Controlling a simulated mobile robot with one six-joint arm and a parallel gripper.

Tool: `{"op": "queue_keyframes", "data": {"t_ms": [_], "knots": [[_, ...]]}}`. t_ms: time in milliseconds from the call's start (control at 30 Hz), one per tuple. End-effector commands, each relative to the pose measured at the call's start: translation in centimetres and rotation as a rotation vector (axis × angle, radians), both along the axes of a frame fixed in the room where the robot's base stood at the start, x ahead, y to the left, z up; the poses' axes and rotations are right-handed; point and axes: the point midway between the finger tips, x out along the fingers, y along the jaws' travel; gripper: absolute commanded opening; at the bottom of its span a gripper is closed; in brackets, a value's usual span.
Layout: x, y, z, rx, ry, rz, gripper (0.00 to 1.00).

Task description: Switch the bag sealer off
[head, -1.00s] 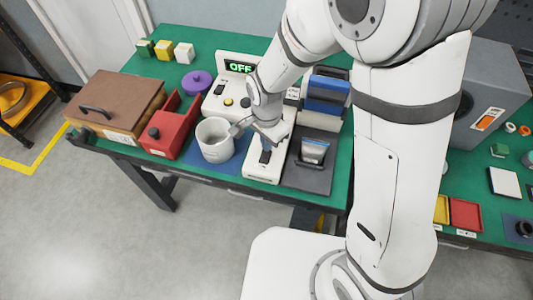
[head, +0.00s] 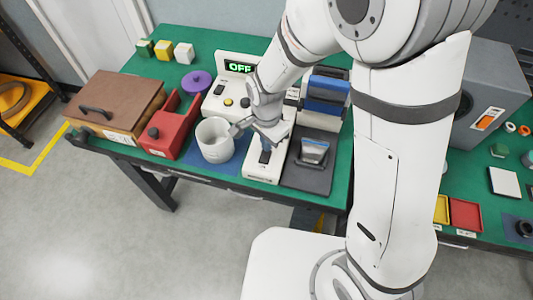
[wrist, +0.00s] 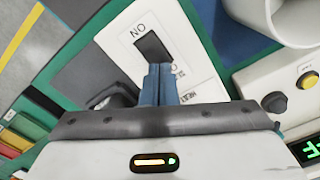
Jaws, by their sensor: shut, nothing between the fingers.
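A white switch panel (head: 262,172) with a dark rocker switch stands at the front of the green table. In the wrist view the rocker switch (wrist: 153,47) has "ON" printed beyond its far end. Lettering near its other end is partly covered by the fingers; part of the word "HEAT" shows. My gripper (wrist: 159,70) is shut, with its blue fingertips at the end of the rocker away from "ON". I cannot tell whether they touch it or which way the rocker is tilted. In the head view my gripper (head: 268,146) is just above the panel.
A white mug (head: 214,140) stands close left of the panel. Behind it, a white box with knobs has a green display (head: 240,67) reading "OFF". A dark plate (head: 308,178) lies to the right. A red holder (head: 174,128) and brown box (head: 115,98) are further left.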

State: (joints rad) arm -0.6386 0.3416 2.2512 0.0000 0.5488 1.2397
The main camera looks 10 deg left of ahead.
Motion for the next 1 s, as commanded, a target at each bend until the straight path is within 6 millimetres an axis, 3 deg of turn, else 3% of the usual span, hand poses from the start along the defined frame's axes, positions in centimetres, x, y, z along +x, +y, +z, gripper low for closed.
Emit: {"op": "queue_keyframes", "data": {"t_ms": [1000], "knots": [[0.0,0.0,-1.2,0.000,0.000,0.000,0.00]]}}
